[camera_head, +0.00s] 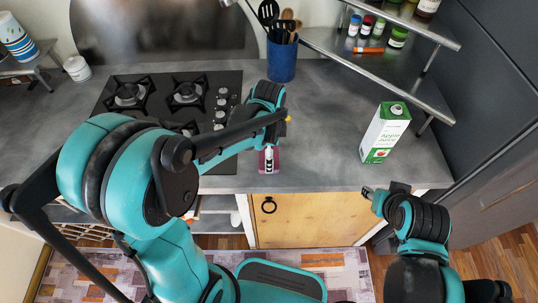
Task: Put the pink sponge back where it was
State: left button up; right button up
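The pink sponge (275,165) is near the front edge of the counter, right of the stove, and is partly covered by my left gripper. My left gripper (268,160) is at the sponge, with pink showing on either side of its fingers. Whether the fingers are closed on the sponge, and whether the sponge touches the counter, I cannot tell. My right gripper (370,192) is low at the right, by the counter's front edge and away from the sponge. Its finger opening is too small to judge.
A green-and-white apple juice carton (385,133) stands on the counter at the right. A blue utensil holder (282,60) stands at the back. The black stove (225,78) is left of it. A metal corner shelf (375,68) holds small jars. The middle counter is clear.

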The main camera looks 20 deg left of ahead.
pick_arm(q)
jog(key=shift+r, duration=0.1)
jog(key=o, duration=1.2)
